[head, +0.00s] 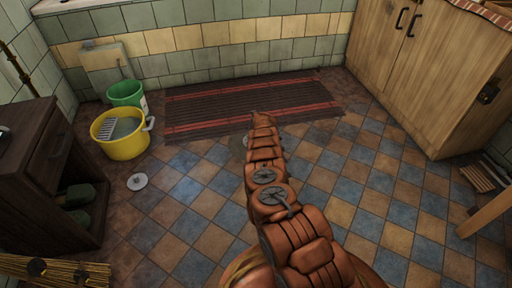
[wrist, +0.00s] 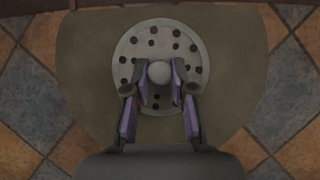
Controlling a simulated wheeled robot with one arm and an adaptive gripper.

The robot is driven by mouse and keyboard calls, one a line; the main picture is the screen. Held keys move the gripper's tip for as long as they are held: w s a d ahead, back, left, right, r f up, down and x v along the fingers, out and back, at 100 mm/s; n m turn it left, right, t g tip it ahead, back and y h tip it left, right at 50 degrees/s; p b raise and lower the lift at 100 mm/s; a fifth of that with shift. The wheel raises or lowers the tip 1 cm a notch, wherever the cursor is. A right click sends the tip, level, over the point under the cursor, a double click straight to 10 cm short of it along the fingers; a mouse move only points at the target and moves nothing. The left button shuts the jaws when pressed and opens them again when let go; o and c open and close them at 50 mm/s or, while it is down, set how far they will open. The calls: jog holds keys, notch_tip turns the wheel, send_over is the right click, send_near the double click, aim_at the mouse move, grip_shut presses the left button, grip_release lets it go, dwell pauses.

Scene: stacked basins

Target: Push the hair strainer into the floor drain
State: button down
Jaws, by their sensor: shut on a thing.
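In the wrist view, a round pale-grey disc with dark holes and a ball knob, which looks like the hair strainer (wrist: 134,46), is at the upper middle. My gripper (wrist: 160,88) is shut on its knob, one finger on each side. The disc lies over a rounded grey-brown patch (wrist: 85,75) in the tiled floor. The drain opening itself is not visible, and I cannot tell whether the disc is seated or just above it. In the head view my arm hides the gripper and disc; a bit of the patch (head: 237,145) shows beside it.
A small white disc (head: 137,182) lies on the floor at left. A yellow basin (head: 121,147) and a green bucket (head: 126,93) stand behind it. A striped mat (head: 205,108) lies beyond my arm. A dark cabinet (head: 35,170) is at left, a wooden one (head: 430,75) at right.

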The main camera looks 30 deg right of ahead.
jog(key=c, duration=0.9)
grip_release()
jog(key=shift+s+r, duration=0.1)
